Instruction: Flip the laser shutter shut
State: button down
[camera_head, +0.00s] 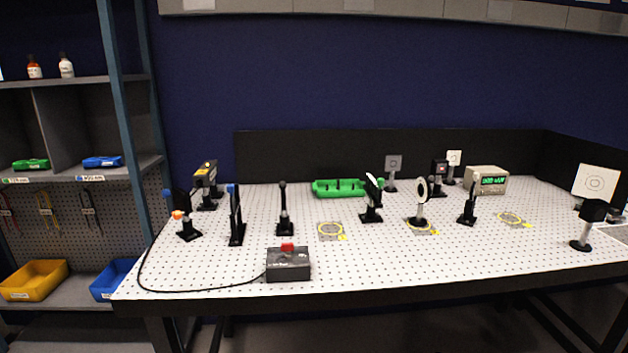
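A black post-mounted device with an orange tab (179,214) stands at the left end of the white optical table; it looks like the laser shutter, but whether it is open or shut is too small to tell. A black box with a yellow label (207,178), which looks like the laser, stands just behind it. A grey control box (288,265) with a red button on top sits at the table's front edge, and a black cable runs from it round to the left, up towards the device with the orange tab. My gripper is not in view.
Post-mounted optics, such as a dark blue-topped plate (236,217) and a round lens (421,192), stand across the perforated table (380,262). A green tray (338,188) lies behind. A shelf with bins (34,280) is at left. The front middle is mostly clear.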

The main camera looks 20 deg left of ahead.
aim_at(230, 190)
jog(key=u, duration=1.8)
jog(key=i+j+z, duration=0.1)
jog(key=j, duration=0.15)
jog(key=j+z, duration=0.1)
jog(key=j, duration=0.15)
jog(key=i, duration=0.05)
